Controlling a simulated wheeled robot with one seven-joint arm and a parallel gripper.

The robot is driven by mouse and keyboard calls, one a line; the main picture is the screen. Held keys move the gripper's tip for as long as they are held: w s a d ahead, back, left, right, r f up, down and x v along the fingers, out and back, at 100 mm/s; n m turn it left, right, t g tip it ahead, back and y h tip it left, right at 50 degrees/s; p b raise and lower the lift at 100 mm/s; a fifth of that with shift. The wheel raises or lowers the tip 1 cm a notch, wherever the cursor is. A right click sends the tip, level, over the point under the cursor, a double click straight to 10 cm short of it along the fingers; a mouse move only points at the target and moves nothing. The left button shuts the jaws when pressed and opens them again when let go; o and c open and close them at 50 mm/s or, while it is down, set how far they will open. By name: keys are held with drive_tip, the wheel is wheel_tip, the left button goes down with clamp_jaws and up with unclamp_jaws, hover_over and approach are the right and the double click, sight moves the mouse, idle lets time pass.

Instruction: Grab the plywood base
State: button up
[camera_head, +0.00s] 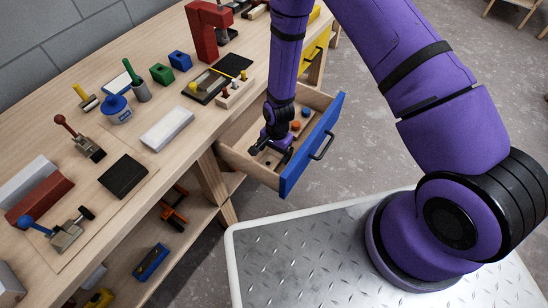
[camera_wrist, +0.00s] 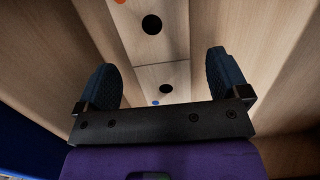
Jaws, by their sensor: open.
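A pale plywood base (camera_wrist: 152,52) with round dark holes lies inside the open drawer (camera_head: 236,157). In the wrist view it runs away from me between my fingers, with a seam across it. My gripper (camera_head: 272,150) is down in the drawer, pointing downward. In the wrist view my gripper (camera_wrist: 162,78) is open, one dark finger on each side of the plywood, with nothing clamped. I cannot tell whether the fingers touch it. The near end of the base is hidden behind the gripper body.
The drawer's blue front (camera_head: 313,145) and wooden walls stand close around my gripper. Orange and blue round pieces (camera_head: 295,126) show in the drawer. The workbench top (camera_head: 165,95) holds a white block (camera_head: 167,128), a dark pad (camera_head: 123,176), clamps and a red press (camera_head: 208,32).

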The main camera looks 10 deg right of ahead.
drive_tip(key=shift+a+f, duration=0.1)
drive_tip(key=shift+f, duration=1.15)
drive_tip(key=shift+c, duration=0.2)
drive_tip(key=c, duration=1)
drive_tip(key=shift+r, duration=0.15)
